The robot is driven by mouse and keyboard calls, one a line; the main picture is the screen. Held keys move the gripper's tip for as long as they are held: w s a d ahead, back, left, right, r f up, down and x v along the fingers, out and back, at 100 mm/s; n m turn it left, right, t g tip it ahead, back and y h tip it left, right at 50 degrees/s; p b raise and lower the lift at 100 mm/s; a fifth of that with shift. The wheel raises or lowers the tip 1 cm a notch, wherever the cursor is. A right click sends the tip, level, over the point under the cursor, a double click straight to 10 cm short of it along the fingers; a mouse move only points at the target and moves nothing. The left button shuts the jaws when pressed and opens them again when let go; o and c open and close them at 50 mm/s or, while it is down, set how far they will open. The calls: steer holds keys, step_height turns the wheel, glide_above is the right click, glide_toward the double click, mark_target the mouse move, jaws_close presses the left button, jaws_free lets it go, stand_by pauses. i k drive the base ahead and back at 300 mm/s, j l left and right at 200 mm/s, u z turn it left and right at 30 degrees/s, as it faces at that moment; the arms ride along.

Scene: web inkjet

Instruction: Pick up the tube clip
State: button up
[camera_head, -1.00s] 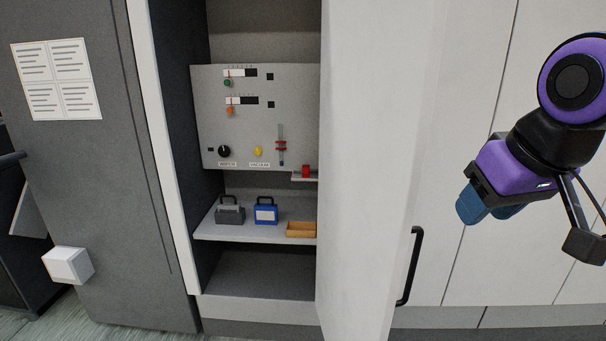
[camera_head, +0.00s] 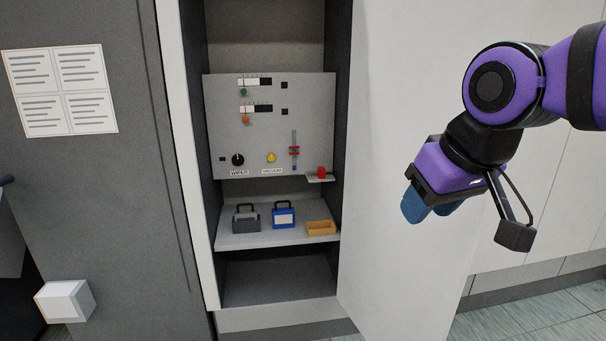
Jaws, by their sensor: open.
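A small red piece (camera_head: 321,172) sits on a little ledge at the lower right of the grey control panel (camera_head: 225,130) inside the open cabinet. A red slider-like piece (camera_head: 294,150) sits on a thin vertical tube on the same panel. I cannot tell for sure which of the two is the tube clip. My gripper (camera_head: 431,211), with blue fingertips on a purple and black wrist, is open and empty. It hangs in front of the cabinet door, to the right of the cabinet opening and apart from both red pieces.
The pale cabinet door (camera_head: 400,150) stands open on the right of the opening. The shelf (camera_head: 240,241) below the panel holds a grey caddy (camera_head: 246,222), a blue caddy (camera_head: 284,218) and an orange tray (camera_head: 320,228). A white box (camera_head: 65,301) juts out at lower left.

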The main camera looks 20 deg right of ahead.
mark_target(321, 170)
steer(key=i+j+z, duration=0.1)
steer(key=i+j, duration=0.5)
steer(key=i+j+z, duration=0.1)
steer(key=i+j, duration=0.45)
steer(key=i+l, duration=0.15)
steer(key=i, duration=0.4)
steer(key=i+l, duration=0.15)
steer(key=i, duration=0.45)
steer(key=k+z, duration=0.05)
